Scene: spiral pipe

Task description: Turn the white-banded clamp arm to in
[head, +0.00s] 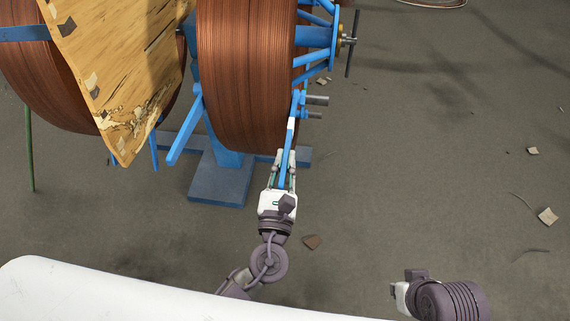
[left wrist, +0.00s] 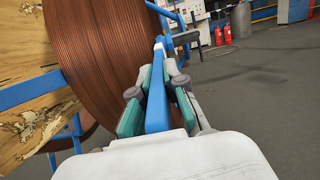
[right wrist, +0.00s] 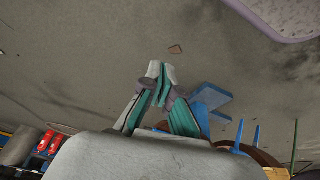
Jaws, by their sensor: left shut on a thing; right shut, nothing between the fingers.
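The white-banded clamp arm (head: 291,135) is a blue bar at the lower right edge of the copper-coloured coil (head: 246,75). Its white band shows just above my left gripper (head: 286,160). My left gripper is shut on the bar's lower end. In the left wrist view the blue bar (left wrist: 157,100) runs up between the two fingers of the left gripper (left wrist: 157,85). My right gripper (right wrist: 160,75) is shut and empty, pointing over bare floor. In the head view only part of my right wrist shows at the lower right.
Another blue arm (head: 185,130) without a white band in view juts out on the coil's left side. A blue spoked hub (head: 320,38) with a handle sits at upper right. A blue stand foot (head: 220,185) is below the coil. A wooden board (head: 120,75) is at left. The floor at right is mostly clear.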

